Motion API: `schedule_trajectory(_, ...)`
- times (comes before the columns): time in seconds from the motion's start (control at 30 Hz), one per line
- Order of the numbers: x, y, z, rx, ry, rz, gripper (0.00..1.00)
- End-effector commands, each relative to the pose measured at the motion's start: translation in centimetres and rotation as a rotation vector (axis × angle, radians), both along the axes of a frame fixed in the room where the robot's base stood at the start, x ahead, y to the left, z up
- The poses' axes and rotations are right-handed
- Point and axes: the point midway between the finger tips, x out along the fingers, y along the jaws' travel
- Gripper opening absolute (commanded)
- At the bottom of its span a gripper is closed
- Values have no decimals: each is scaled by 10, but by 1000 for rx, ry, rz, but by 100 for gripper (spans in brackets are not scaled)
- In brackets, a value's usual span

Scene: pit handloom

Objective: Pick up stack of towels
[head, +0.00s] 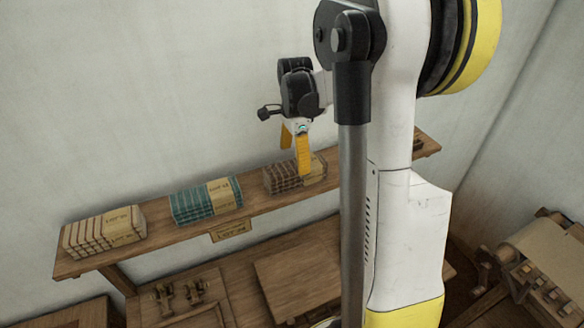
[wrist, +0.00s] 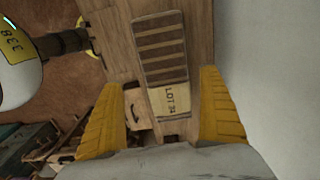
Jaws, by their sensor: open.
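Three folded cloth stacks with paper bands lie in a row on a wooden wall shelf: a cream striped stack (head: 103,231) at the left, a teal stack (head: 206,200) in the middle and a brown striped stack (head: 295,174) at the right. My gripper (head: 294,157) is open, with yellow fingers pointing down, above and by the brown stack; one finger covers part of it. In the wrist view the brown stack (wrist: 162,47) lies beyond and between the spread fingers (wrist: 161,82), its lettered band nearest. I see no grip on it.
The wooden shelf (head: 160,243) has bare gaps between the stacks and a small lettered plate (head: 231,230) below its front edge. A wooden bench with a board (head: 297,273) stands underneath. The wall (head: 150,90) is close behind. Loom parts (head: 545,265) stand at the right.

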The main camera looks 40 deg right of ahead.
Motion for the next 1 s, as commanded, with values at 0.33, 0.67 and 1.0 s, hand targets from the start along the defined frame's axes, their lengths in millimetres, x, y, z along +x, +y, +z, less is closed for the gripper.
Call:
schedule_trajectory(0.33,3,-9,-37,0,-1,0,90)
schedule_trajectory(0.67,4,-10,-65,0,-1,2,90)
schedule_trajectory(1.0,4,-10,-65,0,-1,2,28)
